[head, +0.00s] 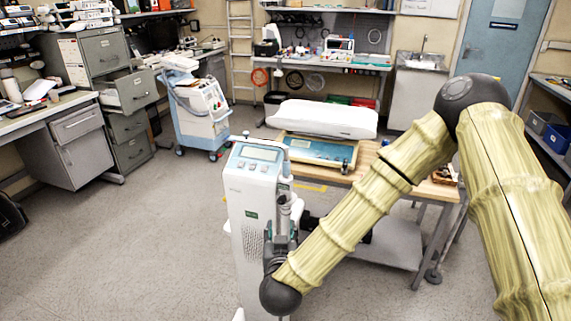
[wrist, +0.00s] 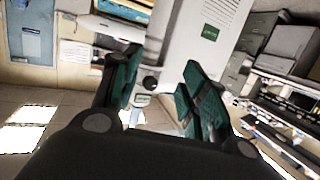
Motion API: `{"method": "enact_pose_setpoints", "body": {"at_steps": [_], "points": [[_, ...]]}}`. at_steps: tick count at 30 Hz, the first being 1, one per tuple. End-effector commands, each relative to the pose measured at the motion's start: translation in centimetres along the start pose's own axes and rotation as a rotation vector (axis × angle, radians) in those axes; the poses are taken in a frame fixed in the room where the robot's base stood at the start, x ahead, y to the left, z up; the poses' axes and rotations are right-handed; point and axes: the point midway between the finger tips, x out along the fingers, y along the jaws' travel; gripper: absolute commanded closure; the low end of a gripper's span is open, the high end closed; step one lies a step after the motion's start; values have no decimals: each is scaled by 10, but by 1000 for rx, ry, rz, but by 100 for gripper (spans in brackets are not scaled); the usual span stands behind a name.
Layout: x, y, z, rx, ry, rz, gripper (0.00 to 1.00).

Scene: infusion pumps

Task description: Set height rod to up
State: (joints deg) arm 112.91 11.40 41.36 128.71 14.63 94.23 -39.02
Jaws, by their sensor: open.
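A tall white infusion pump (head: 246,205) with a small screen and buttons on its sloped top stands in front of me in the head view. Its white front with a green label fills the upper middle of the wrist view (wrist: 205,35). A slim upright rod-like part (head: 284,214) runs along its right side; I cannot tell surely if this is the height rod. My gripper (wrist: 160,68) is open, its green-padded fingers apart beside the pump. A small dark knob (wrist: 151,84) shows between the fingers, with no clear contact. My wrist partly hides the pump's lower right side.
A white-blue cart (head: 200,110) stands at the back left. The floor (head: 130,230) left of the pump is clear.

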Motion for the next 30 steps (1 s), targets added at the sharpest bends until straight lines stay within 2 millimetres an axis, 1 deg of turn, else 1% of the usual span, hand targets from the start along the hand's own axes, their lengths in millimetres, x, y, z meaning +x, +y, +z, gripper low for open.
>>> {"method": "enact_pose_setpoints", "body": {"at_steps": [1, 3, 6, 9, 11, 14, 17, 27, 30], "points": [[2, -3, -37, 6, 58, 35, 56], [3, -5, -75, 8, 122, 82, 56], [1, -5, -112, 9, 180, 133, 56], [0, -4, -130, 10, 208, 160, 56], [2, -4, -135, 10, 214, 167, 56], [9, -2, -138, 11, 215, 170, 56], [22, 1, -140, 12, 214, 170, 56], [74, 10, -152, 11, 214, 168, 56], [86, 11, -154, 11, 213, 168, 56]]}}
